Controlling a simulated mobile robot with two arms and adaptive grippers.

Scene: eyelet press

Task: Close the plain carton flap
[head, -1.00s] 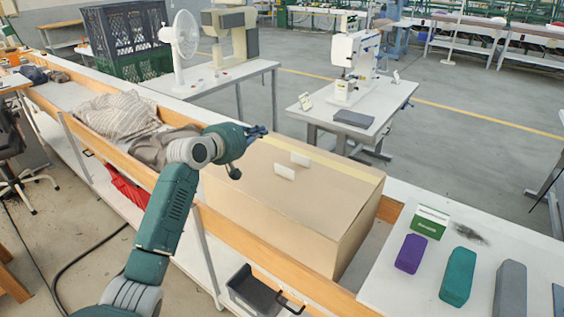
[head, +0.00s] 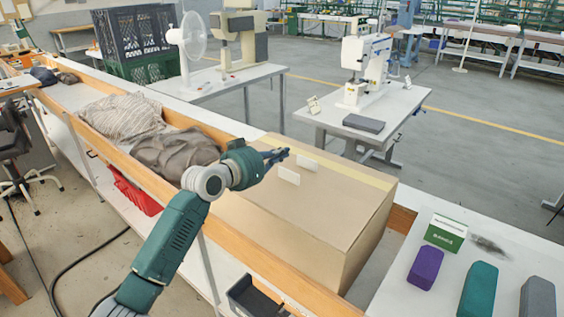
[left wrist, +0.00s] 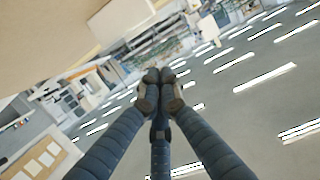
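The plain brown carton (head: 290,215) stands on the bench in the head view, its top looking nearly flat. A paler strip (head: 350,176) runs along its far side. Two small white tabs, a farther one (head: 307,163) and a nearer one (head: 289,175), stick up from its top. My left gripper (head: 284,155) is over the carton's far left part, just left of the tabs. Its fingertips are together and hold nothing in the left wrist view (left wrist: 160,88). Tan board and a pale tab (left wrist: 120,22) show at that view's upper left. Contact with the carton cannot be told. My right gripper is out of view.
Grey and striped cloths (head: 175,150) lie left of the carton. A green-and-white box (head: 446,234) and purple (head: 425,268), teal (head: 479,289) and grey blocks lie to its right. A wooden rail (head: 262,255) runs along the front. A white machine (head: 366,68) stands on a table behind.

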